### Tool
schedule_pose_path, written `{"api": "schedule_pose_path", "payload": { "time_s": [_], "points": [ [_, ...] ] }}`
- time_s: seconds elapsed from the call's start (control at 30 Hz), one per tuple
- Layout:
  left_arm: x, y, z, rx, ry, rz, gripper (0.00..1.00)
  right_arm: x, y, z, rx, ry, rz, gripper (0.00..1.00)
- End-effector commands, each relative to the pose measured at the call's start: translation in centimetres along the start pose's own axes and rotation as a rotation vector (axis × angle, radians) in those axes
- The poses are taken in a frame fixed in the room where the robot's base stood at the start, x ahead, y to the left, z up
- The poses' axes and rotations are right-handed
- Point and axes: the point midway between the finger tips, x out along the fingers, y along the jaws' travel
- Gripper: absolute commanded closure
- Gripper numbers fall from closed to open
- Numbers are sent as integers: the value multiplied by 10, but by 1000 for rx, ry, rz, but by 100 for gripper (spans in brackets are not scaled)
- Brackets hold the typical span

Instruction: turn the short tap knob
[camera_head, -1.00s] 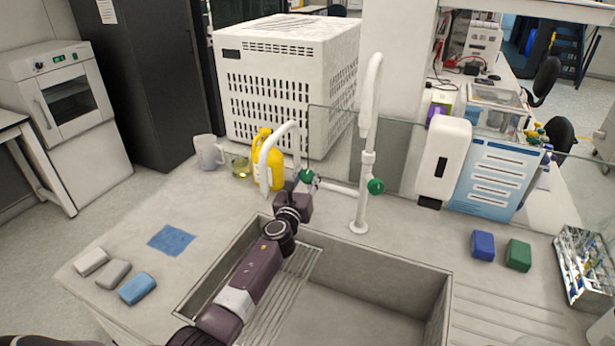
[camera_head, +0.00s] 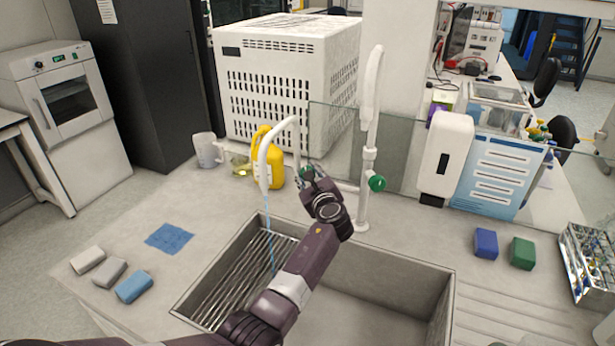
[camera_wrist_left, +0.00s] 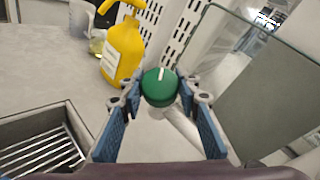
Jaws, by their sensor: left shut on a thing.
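The short tap (camera_head: 268,162) is a white gooseneck over the sink, and a thin blue stream of water (camera_head: 268,235) falls from its spout into the sink. Its green knob (camera_wrist_left: 159,87) with a white mark shows between the fingertips of my left gripper (camera_wrist_left: 158,91) in the left wrist view. The gripper is shut on the knob. In the head view the gripper (camera_head: 312,180) mostly hides that knob. The taller white tap (camera_head: 369,110) stands to its right with its own green knob (camera_head: 377,183). My right gripper is not in view.
The sink (camera_head: 375,265) has a ribbed left part. A yellow bottle (camera_head: 270,160) and a white mug (camera_head: 208,150) stand behind. Sponges (camera_head: 133,287) and a blue cloth (camera_head: 169,238) lie left. A glass screen (camera_wrist_left: 245,75) rises close behind the taps.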

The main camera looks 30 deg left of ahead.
Motion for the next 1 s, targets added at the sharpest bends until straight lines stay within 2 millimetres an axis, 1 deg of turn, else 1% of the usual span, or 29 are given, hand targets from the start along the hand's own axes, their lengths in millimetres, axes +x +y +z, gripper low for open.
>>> {"api": "schedule_pose_path", "payload": {
  "time_s": [0.03,0.1,0.4,0.97,1.0],
  "points": [
    [0,0,-2,-20,0,26,94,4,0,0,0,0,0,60],
    [0,0,-2,-45,1,61,94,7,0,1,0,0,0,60],
    [0,0,-1,-115,1,157,94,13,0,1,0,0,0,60],
    [0,1,-1,-131,1,179,94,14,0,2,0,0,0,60],
    [0,1,-1,-131,1,179,66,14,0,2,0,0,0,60]
  ]
}}
